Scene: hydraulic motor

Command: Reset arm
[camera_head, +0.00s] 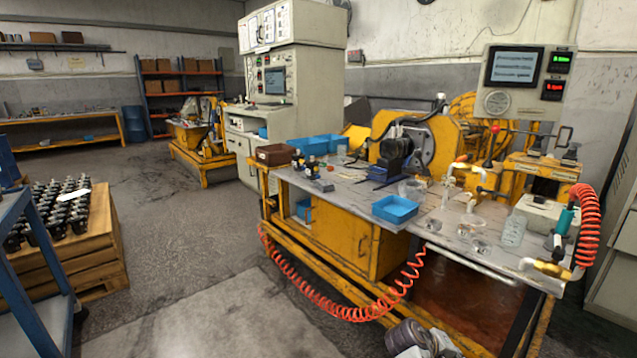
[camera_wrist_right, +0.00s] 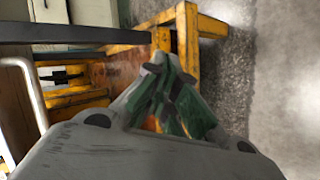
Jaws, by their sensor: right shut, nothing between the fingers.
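My right gripper (camera_wrist_right: 165,98) shows in the right wrist view, with dark green and black fingers beyond a worn grey housing. Its fingers are drawn together and I see nothing held between them. Behind it are the yellow bench frame (camera_wrist_right: 188,40) and the grey floor. My left gripper is not in either view.
The workbench (camera_head: 345,198) carries a yellow hydraulic motor rig, a blue tray (camera_head: 395,209), blue bins and clear cups. A red coiled hose (camera_head: 345,303) hangs along its front. A wooden crate (camera_head: 98,250) stands left. The floor between (camera_head: 185,230) is clear.

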